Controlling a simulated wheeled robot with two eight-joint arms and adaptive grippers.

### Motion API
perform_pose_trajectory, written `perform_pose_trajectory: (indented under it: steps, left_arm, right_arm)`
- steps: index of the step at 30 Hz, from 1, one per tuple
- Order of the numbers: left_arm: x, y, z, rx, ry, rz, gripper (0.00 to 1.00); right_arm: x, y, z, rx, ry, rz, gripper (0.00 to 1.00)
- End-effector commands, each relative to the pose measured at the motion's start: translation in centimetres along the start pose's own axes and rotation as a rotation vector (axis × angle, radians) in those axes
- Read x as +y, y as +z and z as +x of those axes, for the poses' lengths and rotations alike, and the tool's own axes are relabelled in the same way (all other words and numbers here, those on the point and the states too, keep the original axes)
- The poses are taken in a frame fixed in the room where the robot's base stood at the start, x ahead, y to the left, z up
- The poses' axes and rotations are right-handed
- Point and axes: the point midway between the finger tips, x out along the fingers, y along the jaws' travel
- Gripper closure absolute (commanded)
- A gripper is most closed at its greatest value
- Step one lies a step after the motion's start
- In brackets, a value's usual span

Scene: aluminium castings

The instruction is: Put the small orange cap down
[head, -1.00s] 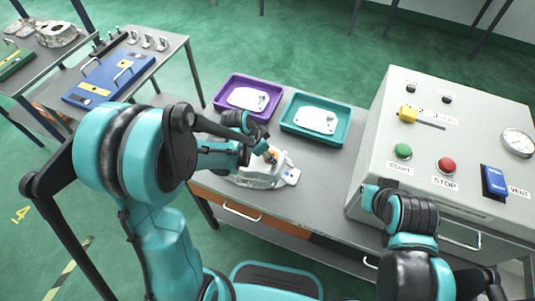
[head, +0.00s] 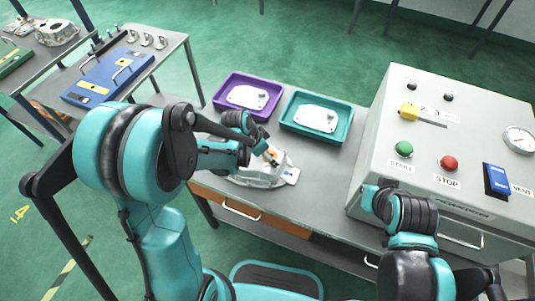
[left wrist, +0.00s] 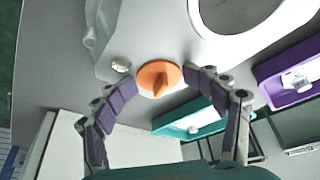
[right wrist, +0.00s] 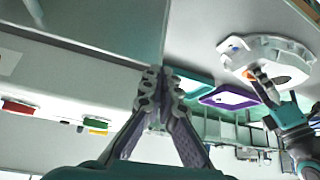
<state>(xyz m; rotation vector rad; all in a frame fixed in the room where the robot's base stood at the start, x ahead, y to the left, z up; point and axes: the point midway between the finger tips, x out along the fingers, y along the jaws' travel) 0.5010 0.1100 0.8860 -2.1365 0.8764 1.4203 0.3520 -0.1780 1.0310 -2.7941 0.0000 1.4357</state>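The small orange cap (left wrist: 160,78) has a raised ridge across its top and shows in the left wrist view between and just beyond my left fingertips. My left gripper (left wrist: 164,86) is open, a finger spread on each side of the cap; I cannot tell whether either touches it. In the head view the left gripper (head: 262,150) is over the grey casting (head: 262,176), with a bit of orange beside it. The right wrist view also shows orange at the casting (right wrist: 262,50). My right gripper (right wrist: 161,82) is shut and empty, near the control box.
A purple tray (head: 222,96) and a teal tray (head: 345,122), each holding a pale part, stand behind the casting. The grey control box (head: 383,130) with buttons and a gauge fills the right side. Bare table (head: 325,165) lies between casting and box.

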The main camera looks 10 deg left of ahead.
Motion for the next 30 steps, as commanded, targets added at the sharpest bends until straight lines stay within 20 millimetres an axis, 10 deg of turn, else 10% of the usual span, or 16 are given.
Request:
perform_pose_trajectory:
  steps: [30]
  left_arm:
    - [1.1, 0.3, -15.9, 0.007, -0.071, -0.119, 0.35]
  right_arm:
    - [0.0, -3.1, -4.4, 0.000, 0.000, 0.000, 1.00]
